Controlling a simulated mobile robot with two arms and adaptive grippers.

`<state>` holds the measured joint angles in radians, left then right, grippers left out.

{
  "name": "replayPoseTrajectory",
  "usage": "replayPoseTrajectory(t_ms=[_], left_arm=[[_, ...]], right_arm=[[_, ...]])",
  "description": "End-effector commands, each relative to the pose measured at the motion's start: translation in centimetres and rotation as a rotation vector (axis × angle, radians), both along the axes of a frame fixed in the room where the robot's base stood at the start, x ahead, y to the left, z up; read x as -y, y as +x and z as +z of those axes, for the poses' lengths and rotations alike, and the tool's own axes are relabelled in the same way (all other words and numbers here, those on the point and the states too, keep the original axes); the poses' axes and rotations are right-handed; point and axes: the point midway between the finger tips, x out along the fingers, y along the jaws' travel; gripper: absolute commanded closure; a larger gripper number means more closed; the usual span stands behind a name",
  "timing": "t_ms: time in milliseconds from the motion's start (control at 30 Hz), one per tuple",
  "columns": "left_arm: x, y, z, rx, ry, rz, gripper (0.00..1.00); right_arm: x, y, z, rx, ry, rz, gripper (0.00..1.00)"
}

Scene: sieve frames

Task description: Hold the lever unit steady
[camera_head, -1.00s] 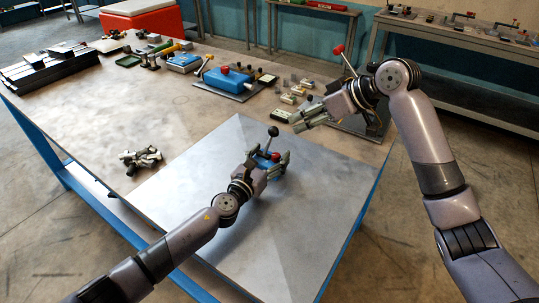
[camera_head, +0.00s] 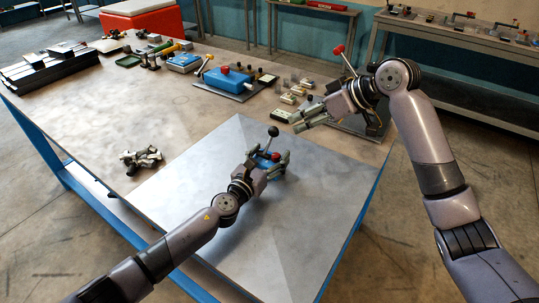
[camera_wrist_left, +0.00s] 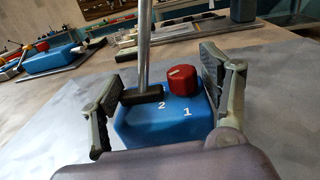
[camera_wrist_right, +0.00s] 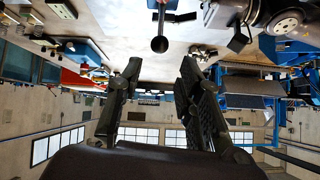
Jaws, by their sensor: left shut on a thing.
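The lever unit (camera_head: 263,155) is a blue box on the grey sheet of the table. In the left wrist view its top (camera_wrist_left: 150,117) shows a red knob (camera_wrist_left: 181,82), the digits 2 and 1, and an upright metal lever (camera_wrist_left: 144,50). The lever's black ball (camera_head: 273,131) shows in the head view. My left gripper (camera_head: 268,160) is shut on the unit, one finger on each side of the box. My right gripper (camera_head: 309,118) is open and empty, above the table at the right; its fingers stand apart in the right wrist view (camera_wrist_right: 155,85).
A larger blue unit (camera_head: 227,79) on a plate stands at the back, with several small parts (camera_head: 290,98) beside it. A pile of metal pieces (camera_head: 141,159) lies left of the grey sheet (camera_head: 210,190). Dark bars (camera_head: 50,70) lie at the far left. The sheet around the unit is clear.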

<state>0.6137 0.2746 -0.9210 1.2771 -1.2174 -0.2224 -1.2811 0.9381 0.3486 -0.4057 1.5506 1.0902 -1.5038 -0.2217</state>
Motion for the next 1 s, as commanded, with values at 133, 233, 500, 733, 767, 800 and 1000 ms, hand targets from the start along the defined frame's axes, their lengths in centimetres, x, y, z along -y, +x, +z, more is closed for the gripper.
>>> replayPoseTrajectory(t_ms=[133, 233, 500, 733, 767, 800, 1000], left_arm=[[-0.1, 0.0, 0.0, 0.001, 0.002, 0.002, 0.91], [-0.1, 0.0, 0.0, 0.001, 0.002, 0.002, 0.91], [-0.1, 0.0, 0.0, 0.001, 0.002, 0.002, 0.91], [-0.1, 0.0, 0.0, 0.001, 0.002, 0.002, 0.91], [-0.1, 0.0, 0.0, 0.001, 0.002, 0.002, 0.91], [-0.1, 0.0, 0.0, 0.001, 0.002, 0.002, 0.91], [-0.1, 0.0, 0.0, 0.001, 0.002, 0.001, 0.91]], right_arm=[[0.0, 0.0, 0.0, 0.0, 0.0, 0.0, 0.67], [0.0, 0.0, 0.0, 0.0, 0.0, 0.0, 0.67], [0.2, 0.1, -0.3, 0.019, -0.015, 0.003, 0.75], [3.2, 1.6, -3.4, 0.332, -0.281, 0.079, 0.9], [3.8, 1.7, -3.9, 0.401, -0.345, 0.106, 0.92], [4.5, 1.9, -4.6, 0.496, -0.437, 0.148, 0.95], [6.2, 0.6, -6.8, 0.966, -0.924, 0.453, 1.0]])
